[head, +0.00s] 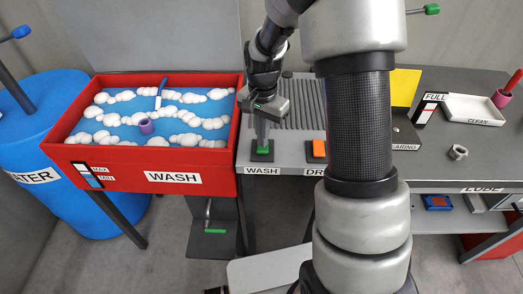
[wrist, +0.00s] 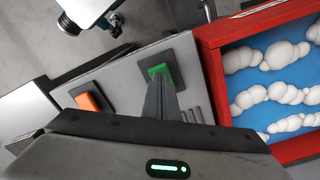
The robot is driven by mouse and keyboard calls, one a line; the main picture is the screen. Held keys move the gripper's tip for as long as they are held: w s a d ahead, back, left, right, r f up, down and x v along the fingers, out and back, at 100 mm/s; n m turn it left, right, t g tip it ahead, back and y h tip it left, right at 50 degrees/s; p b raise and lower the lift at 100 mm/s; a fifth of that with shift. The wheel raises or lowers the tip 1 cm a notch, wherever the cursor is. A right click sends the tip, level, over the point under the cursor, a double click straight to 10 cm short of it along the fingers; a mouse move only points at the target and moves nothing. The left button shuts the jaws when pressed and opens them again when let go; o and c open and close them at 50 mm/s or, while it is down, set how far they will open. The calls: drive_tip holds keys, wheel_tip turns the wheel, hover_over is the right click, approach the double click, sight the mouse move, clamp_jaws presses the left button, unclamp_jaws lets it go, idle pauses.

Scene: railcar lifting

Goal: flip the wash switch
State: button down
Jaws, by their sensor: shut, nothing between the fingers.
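The wash switch (head: 262,152) is a green rocker on a dark plate, above the WASH label at the front edge of the grey bench. It also shows in the wrist view (wrist: 159,71). My gripper (head: 263,138) is shut and empty and points down at the switch. In the wrist view, the fingertips (wrist: 160,82) reach the near edge of the green rocker and cover part of it. I cannot tell whether they touch it.
An orange switch (head: 319,149) sits to the right, its label partly hidden by my arm. The red wash tub (head: 110,175) with blue water and white foam stands left of the bench. A blue barrel (head: 38,125) stands further left.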

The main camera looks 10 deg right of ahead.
drive_tip(key=shift+f+b, duration=0.6)
drive_tip(key=shift+f, duration=0.25)
idle(0.3)
wheel_tip(320, 180, up, 7)
drive_tip(key=p, duration=0.5)
idle(0.4)
drive_tip(key=shift+r, duration=0.15)
wheel_tip(320, 180, up, 7)
drive_tip(key=n+t, duration=0.1)
hover_over(264, 158)
drive_tip(key=s+r+n+t+p, duration=0.2)
drive_tip(key=s+r+n, duration=0.1)
drive_tip(key=s+r, duration=0.55)
drive_tip(key=s+r+n+t+p, duration=0.1)
drive_tip(key=s+r+n+t, duration=0.1)
drive_tip(key=s+r+n, duration=0.3)
drive_tip(key=s+r, duration=0.3)
drive_tip(key=s, duration=0.3)
drive_tip(key=shift+d+r+t, duration=0.2)
drive_tip(key=shift+r+t, duration=0.1)
drive_tip(key=shift+r, duration=0.05)
